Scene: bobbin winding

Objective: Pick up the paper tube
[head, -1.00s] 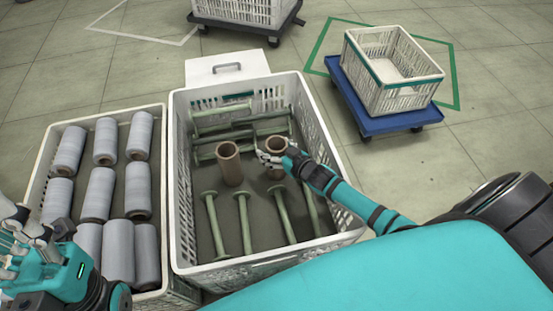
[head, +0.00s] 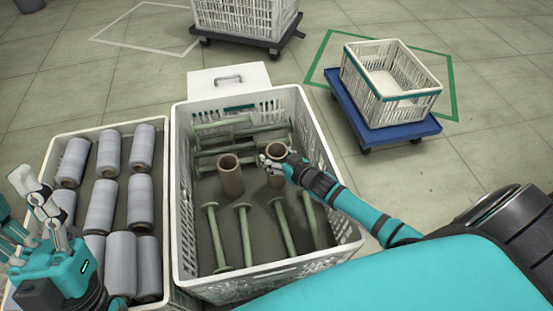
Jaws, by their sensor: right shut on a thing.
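Two brown paper tubes stand upright in the middle crate. The left tube (head: 231,177) stands free on the crate floor. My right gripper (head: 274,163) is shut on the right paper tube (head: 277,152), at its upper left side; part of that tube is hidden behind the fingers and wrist. Whether this tube touches the crate floor I cannot tell. My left gripper (head: 45,212) is over the left crate with its fingers pointing up, apart from the tubes, and it looks empty.
The middle crate (head: 182,215) also holds several green bobbins (head: 245,235), some lying at its back. The left crate (head: 70,134) holds several grey wound bobbins (head: 110,154). An empty white crate (head: 391,85) sits on a blue dolly (head: 385,131) at the right, on open floor.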

